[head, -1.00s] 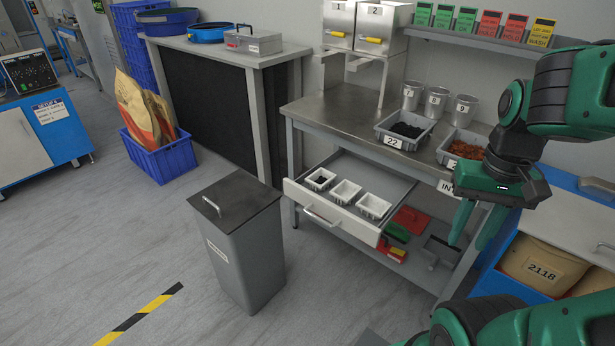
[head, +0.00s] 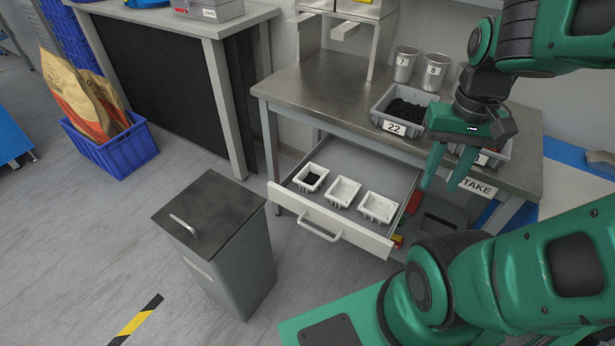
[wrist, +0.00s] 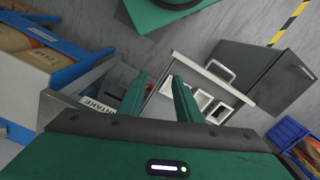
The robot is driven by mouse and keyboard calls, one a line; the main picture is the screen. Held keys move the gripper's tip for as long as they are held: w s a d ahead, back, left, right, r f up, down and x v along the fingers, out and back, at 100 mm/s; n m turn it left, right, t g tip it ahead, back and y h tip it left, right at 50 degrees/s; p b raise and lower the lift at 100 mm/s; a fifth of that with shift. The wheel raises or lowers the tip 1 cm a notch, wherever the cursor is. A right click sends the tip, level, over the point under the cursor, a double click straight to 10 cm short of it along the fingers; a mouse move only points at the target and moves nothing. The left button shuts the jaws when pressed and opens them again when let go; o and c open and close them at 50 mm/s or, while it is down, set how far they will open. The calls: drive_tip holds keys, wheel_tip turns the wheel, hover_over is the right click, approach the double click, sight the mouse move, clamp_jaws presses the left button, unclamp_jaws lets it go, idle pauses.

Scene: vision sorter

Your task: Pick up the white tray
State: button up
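Several small white trays sit in a row in the open drawer (head: 330,222). The left white tray (head: 311,178) holds dark material. The middle white tray (head: 343,191) and the right white tray (head: 378,208) look empty. They also show small in the wrist view, where one white tray (wrist: 221,112) lies beyond my fingers. My gripper (head: 450,185) is open and empty, with its fingers pointing down, above and to the right of the drawer. In the wrist view my gripper (wrist: 160,85) has its fingers spread apart.
A grey bin (head: 232,262) with a dark lid stands left of the drawer. Grey bin 22 (head: 392,126) and metal cups (head: 404,65) are on the workbench (head: 320,95). A blue crate (head: 112,148) with sacks stands far left. Floor between crate and grey bin is clear.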

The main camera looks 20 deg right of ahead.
drive_tip(key=n+t+y, duration=0.2)
drive_tip(key=n+t, duration=0.1)
drive_tip(key=n, duration=1.1)
approach(304, 184)
drive_tip(key=shift+x, duration=4.15)
drive_tip(key=shift+w, duration=0.1)
drive_tip(key=shift+c, duration=0.3)
clamp_jaws()
